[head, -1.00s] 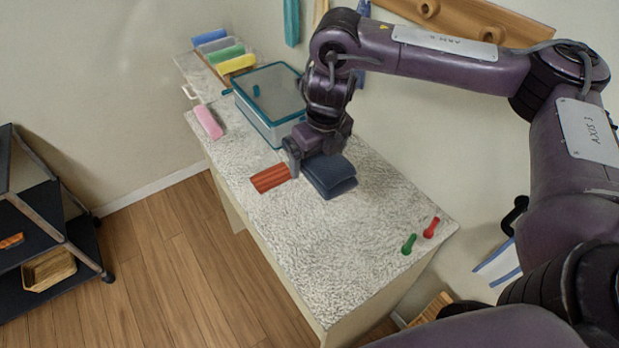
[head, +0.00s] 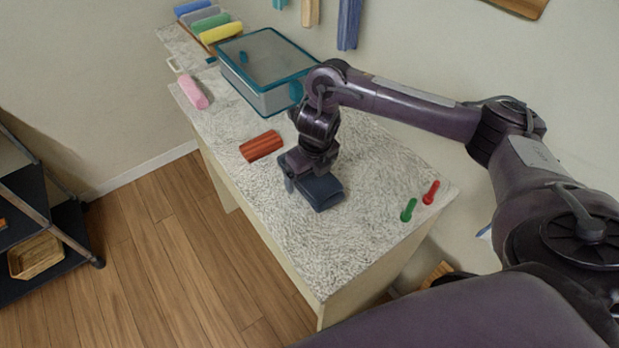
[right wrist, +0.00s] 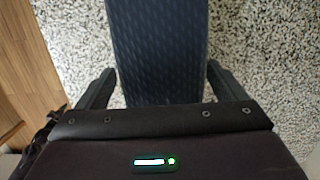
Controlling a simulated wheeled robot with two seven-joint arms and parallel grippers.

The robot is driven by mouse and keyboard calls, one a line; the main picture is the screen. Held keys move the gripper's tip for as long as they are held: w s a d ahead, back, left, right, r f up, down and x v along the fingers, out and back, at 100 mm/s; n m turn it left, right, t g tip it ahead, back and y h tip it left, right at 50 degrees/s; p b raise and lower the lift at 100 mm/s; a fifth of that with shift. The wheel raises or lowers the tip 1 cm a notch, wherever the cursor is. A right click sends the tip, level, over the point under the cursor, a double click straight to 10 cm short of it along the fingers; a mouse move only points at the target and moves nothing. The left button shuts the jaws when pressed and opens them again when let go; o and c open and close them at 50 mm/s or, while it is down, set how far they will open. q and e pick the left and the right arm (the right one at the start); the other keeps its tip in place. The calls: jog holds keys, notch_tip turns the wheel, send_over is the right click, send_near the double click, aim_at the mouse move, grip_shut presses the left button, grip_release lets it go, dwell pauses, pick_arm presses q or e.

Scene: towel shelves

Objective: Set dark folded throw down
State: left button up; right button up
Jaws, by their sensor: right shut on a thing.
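The dark blue folded throw (head: 322,192) is at the front part of the speckled counter (head: 350,245). My right gripper (head: 303,180) is over its rear end and shut on it. In the right wrist view the throw (right wrist: 160,50) lies between the two fingers (right wrist: 160,88), one on each side, with the speckled surface close around it. I cannot tell whether the throw touches the counter or is just above it. My left gripper is not in view.
A rust-red folded towel (head: 261,146) lies behind the throw. A teal-rimmed clear box (head: 262,98) and a pink roll (head: 193,92) stand farther back. Green (head: 408,209) and red (head: 431,192) pegs are at the right edge. The counter's front is clear.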

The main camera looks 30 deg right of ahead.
aim_at(314, 176)
jog(key=shift+w+f, duration=0.1)
jog(key=shift+f, duration=0.25)
jog(key=shift+f, duration=0.15)
jog(key=o, duration=0.9)
jog(key=shift+r, duration=0.25)
jog(key=r+p, duration=0.1)
jog(key=r, duration=0.3)
jog(key=s+r+p, duration=0.1)
jog(key=r+p, duration=0.1)
jog(key=r, duration=0.1)
jog(key=s+r+p, duration=0.1)
jog(key=r, duration=0.3)
jog(key=shift+d+r, duration=0.15)
jog(key=shift+r, duration=0.2)
jog(key=shift+f, duration=0.1)
